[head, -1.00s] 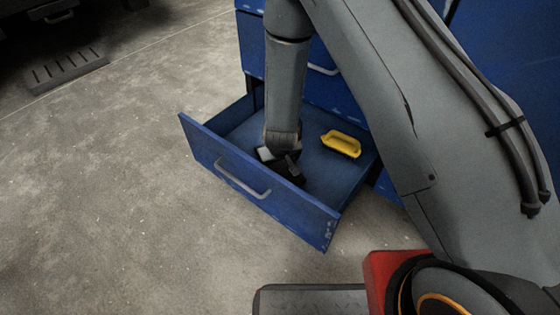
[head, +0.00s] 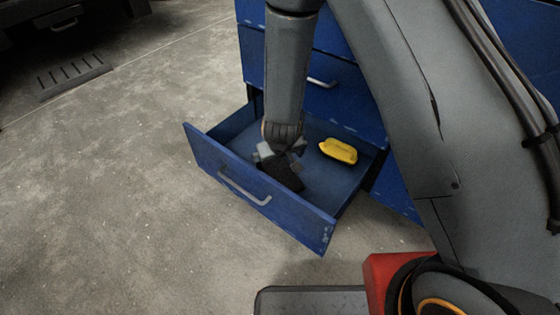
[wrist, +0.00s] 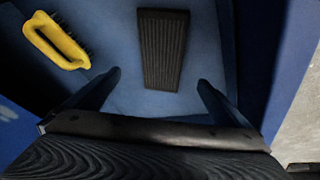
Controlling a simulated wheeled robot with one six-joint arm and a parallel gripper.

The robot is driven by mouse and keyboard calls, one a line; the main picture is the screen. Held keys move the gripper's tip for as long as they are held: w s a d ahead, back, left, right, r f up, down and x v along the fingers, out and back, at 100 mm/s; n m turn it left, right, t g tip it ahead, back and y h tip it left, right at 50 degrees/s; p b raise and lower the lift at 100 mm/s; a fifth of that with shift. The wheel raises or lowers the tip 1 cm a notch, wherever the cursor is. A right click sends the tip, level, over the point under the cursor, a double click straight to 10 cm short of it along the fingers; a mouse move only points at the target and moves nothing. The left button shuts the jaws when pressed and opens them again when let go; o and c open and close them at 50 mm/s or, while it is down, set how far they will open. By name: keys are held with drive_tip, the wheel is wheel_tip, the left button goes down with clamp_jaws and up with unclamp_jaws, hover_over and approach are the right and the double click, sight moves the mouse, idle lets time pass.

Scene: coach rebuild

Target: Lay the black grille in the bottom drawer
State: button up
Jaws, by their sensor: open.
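The black grille (wrist: 163,50) is a dark ribbed slab lying flat on the blue floor of the open bottom drawer (head: 262,207). In the head view the grille (head: 283,174) shows as a dark slab behind the drawer front, partly covered by my gripper (head: 276,156). In the wrist view my gripper (wrist: 158,80) is open and empty, its two fingers wide apart. The grille lies beyond the fingertips, between their lines, and I see no contact.
A yellow-handled brush (head: 338,151) lies in the drawer, right of my gripper; it also shows at upper left in the wrist view (wrist: 57,41). The blue cabinet (head: 345,105) rises behind. A slotted floor grate (head: 72,76) lies at upper left. Concrete floor left of the drawer is clear.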

drive_tip(key=shift+p+v, duration=0.35)
drive_tip(key=shift+v, duration=1)
